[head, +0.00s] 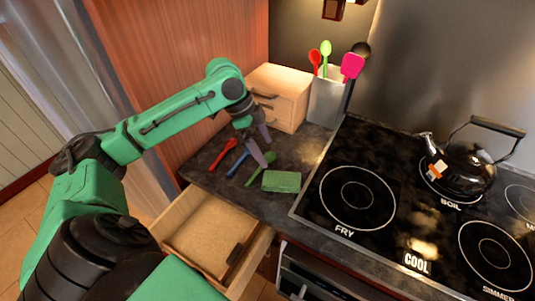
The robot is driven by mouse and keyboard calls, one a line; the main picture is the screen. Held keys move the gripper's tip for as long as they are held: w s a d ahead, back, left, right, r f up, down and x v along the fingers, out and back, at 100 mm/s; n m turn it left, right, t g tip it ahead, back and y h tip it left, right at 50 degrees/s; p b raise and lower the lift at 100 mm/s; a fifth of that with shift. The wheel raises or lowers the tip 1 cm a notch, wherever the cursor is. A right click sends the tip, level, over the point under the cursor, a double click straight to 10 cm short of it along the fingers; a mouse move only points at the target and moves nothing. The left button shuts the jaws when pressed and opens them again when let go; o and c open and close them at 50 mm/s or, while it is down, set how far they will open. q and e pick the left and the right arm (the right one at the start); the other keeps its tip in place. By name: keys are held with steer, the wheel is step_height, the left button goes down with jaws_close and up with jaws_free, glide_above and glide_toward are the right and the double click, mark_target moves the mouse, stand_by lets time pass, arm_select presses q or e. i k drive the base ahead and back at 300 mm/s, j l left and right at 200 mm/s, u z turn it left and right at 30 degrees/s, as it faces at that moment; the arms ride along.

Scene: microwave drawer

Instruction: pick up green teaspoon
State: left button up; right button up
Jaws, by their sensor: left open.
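A green teaspoon (253,178) lies on the dark countertop, its handle toward the drawer and its bowl end partly behind my gripper. My left gripper (265,150) is open and empty, with its purple fingers pointing down over the bowl end of the teaspoon. I cannot tell whether the fingers touch it. My right gripper is not in view.
A blue utensil (238,163) and a red spoon (224,151) lie left of the teaspoon; a green sponge (282,181) lies right. Behind are a wooden box (287,85) and utensil holder (325,105). An open drawer (205,235) and stove (400,190) flank the counter.

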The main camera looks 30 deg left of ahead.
mark_target(270, 156)
steer(key=k+l, duration=1.2)
steer(key=k, duration=0.1)
